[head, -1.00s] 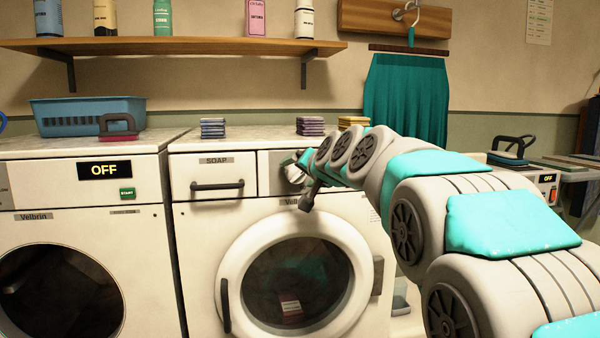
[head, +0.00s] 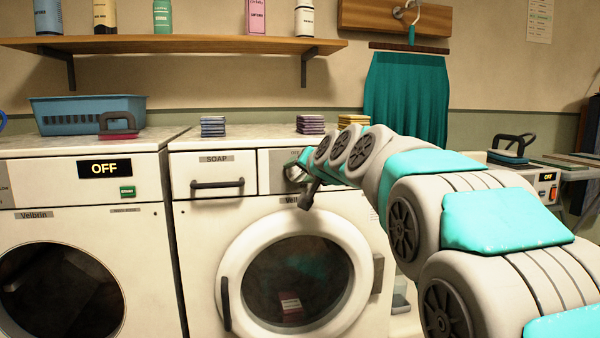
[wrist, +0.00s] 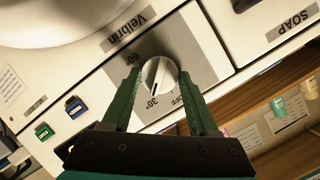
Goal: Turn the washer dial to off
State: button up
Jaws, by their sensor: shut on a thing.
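The washer dial (wrist: 160,76) is a round pale knob on a grey panel of the middle washer. Marks 60°, 30° and OFF stand around it in the wrist view. A dark line on the knob seems to point towards 30°. My gripper (wrist: 161,72) has its two green fingers on either side of the knob and is shut on it. In the head view my gripper (head: 297,166) reaches the panel from the right and partly hides the dial (head: 293,173). The washer (head: 188,262) has a round glass door, which is closed.
The soap drawer (head: 213,174) with a dark handle is left of the dial. Folded cloth stacks (head: 310,124) lie on the washer top. A second washer (head: 140,262) with an OFF display stands at left. A shelf (head: 180,45) with bottles hangs above.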

jog(key=shift+c, duration=0.7)
jog(key=shift+a+f+n+h+b, duration=0.1)
jog(key=shift+n+h+b, duration=0.3)
jog(key=shift+n+h, duration=0.55)
jog(key=shift+a+n+h+b, duration=0.1)
jog(key=shift+n+h+b, duration=0.3)
jog(key=shift+n, duration=0.75)
jog(key=shift+s+a+n+t+h+b, duration=0.1)
jog(key=shift+n+t+h+b, duration=0.45)
jog(key=shift+n, duration=0.85)
